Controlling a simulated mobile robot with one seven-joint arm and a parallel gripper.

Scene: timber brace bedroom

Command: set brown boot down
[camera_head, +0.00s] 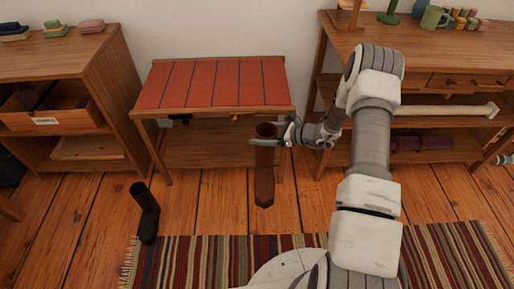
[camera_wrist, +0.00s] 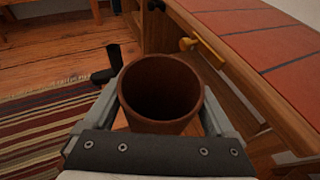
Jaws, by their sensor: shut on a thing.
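The brown boot (camera_head: 264,172) hangs upright in my gripper (camera_head: 268,142), in front of the red-topped table's right part. My gripper is shut on the boot's shaft near its open top. In the wrist view the round brown opening (camera_wrist: 162,92) sits between the two fingers of my gripper (camera_wrist: 165,100). The boot's toe points toward the bottom of the head view. Whether its sole touches the floor I cannot tell.
A black boot (camera_head: 146,212) stands on the plank floor at the left, by the striped rug (camera_head: 200,262). The red-topped table (camera_head: 215,84) stands behind my gripper. Wooden shelf units stand on the left (camera_head: 70,62) and right (camera_head: 440,62). Bare floor (camera_head: 210,205) lies between the boots.

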